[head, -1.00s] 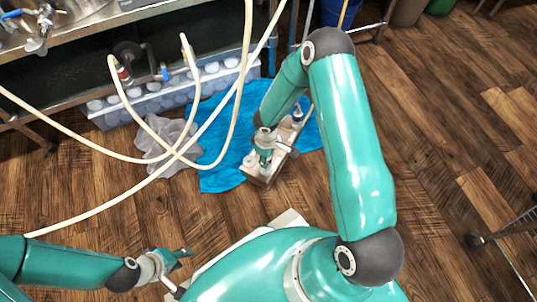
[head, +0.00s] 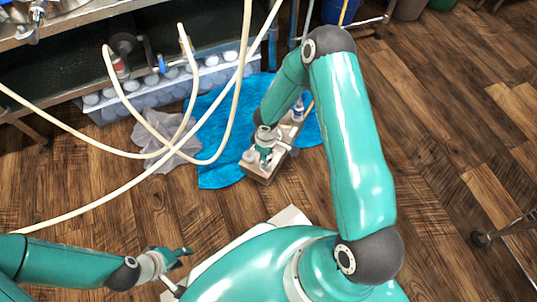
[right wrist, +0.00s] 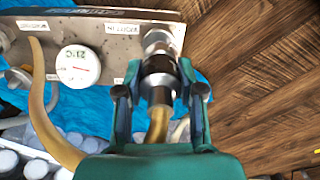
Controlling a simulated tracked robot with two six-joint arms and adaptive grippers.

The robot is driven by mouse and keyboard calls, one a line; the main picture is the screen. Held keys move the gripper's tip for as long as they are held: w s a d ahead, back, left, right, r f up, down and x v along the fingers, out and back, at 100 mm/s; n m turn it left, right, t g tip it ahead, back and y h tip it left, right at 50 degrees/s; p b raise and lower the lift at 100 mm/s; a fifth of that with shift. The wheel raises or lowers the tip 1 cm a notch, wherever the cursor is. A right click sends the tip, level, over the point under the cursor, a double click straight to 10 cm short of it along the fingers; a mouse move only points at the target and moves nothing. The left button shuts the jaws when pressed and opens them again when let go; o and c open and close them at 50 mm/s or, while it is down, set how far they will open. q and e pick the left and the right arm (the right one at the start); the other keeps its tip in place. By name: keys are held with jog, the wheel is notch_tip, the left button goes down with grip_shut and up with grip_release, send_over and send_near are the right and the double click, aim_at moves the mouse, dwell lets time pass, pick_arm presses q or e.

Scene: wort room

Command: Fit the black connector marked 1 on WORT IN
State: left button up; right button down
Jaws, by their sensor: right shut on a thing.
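In the right wrist view my right gripper (right wrist: 160,98) is shut on the black connector (right wrist: 158,84), with a tan hose (right wrist: 158,125) running from its near end. The connector is in line with a metal fitting (right wrist: 159,42) on the metal plate (right wrist: 108,50) and seems to meet it; I cannot tell if it is seated. A small white label (right wrist: 122,28) is beside the fitting, too blurred to read surely. In the head view my right gripper (head: 265,152) is at the unit (head: 257,173) on the blue cloth. My left gripper (head: 186,257) appears open and empty, far from the unit.
A round dial (right wrist: 78,66) and another hose (right wrist: 38,75) are left of the connector on the plate. Pale hoses (head: 105,201) loop across the left. A grey rag (head: 165,140) and the blue cloth (head: 222,176) lie on the wooden floor. The floor at right is mostly clear.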

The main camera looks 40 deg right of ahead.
jog(key=shift+f+b, duration=0.95)
jog(key=shift+f, duration=0.35)
dwell(0.5)
jog(key=c, duration=0.6)
grip_release()
jog(key=shift+c, duration=0.2)
